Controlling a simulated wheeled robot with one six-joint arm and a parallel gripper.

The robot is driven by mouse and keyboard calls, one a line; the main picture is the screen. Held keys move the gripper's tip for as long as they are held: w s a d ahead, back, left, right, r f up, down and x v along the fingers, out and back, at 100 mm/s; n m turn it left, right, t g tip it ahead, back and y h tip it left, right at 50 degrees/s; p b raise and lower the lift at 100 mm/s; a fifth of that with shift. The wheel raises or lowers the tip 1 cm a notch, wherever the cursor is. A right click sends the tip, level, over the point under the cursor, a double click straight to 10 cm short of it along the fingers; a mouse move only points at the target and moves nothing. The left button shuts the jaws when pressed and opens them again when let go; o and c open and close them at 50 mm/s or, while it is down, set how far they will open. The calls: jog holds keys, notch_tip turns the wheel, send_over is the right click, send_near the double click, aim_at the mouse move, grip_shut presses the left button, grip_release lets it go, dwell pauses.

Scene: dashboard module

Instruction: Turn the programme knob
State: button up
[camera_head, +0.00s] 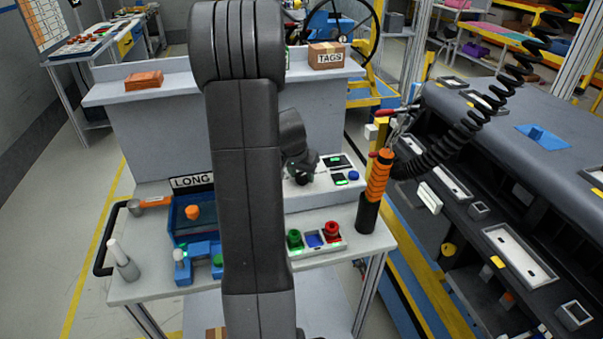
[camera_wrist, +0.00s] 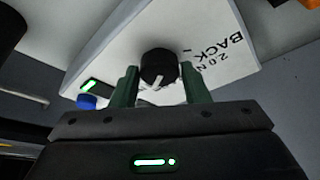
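The programme knob (camera_wrist: 158,68) is a round black knob with a white pointer line, on a white panel marked "BACK" (camera_wrist: 230,45). My gripper (camera_wrist: 160,70) has its two green fingers on either side of the knob, their tips very close to its sides. Whether they press on it or leave a thin gap, I cannot tell. In the head view my gripper (camera_head: 302,168) is a dark shape at the white panel box (camera_head: 325,186), partly behind my arm. The knob is not clearly visible there.
Beside the knob are green-lit displays (camera_head: 338,160) and a blue button (camera_head: 353,175). In front are green, blue and red buttons (camera_head: 332,231). An orange-handled tool (camera_head: 377,180) with a coiled cable stands at right. A blue tray (camera_head: 180,222) lies left of my arm.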

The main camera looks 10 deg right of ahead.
jog(key=c, duration=0.5)
jog(key=shift+r+n, duration=0.1)
jog(key=shift+n, duration=0.2)
jog(key=shift+d+r+n+t+y+p, duration=0.1)
jog(key=shift+n+t+y+p, duration=0.35)
jog(key=shift+n+p, duration=0.65)
jog(key=n+y, duration=0.1)
jog(key=n, duration=0.1)
jog(key=shift+d+n, duration=0.1)
jog(key=shift+n, duration=0.2)
jog(key=shift+f+n+y+b, duration=0.3)
jog(key=shift+n+y+b, duration=0.15)
jog(key=shift+n+b, duration=0.5)
jog(key=n+y+b, duration=0.1)
jog(key=n+b, duration=0.2)
jog(key=n, duration=0.1)
jog(key=shift+d, duration=0.15)
jog(key=n+y+b, duration=0.1)
jog(key=n, duration=0.1)
jog(key=n+g+y+b, duration=0.1)
jog(key=n+b, duration=0.1)
jog(key=shift+w+r+n, duration=0.1)
jog(key=shift+r+n, duration=0.05)
jog(key=shift+n, duration=0.1)
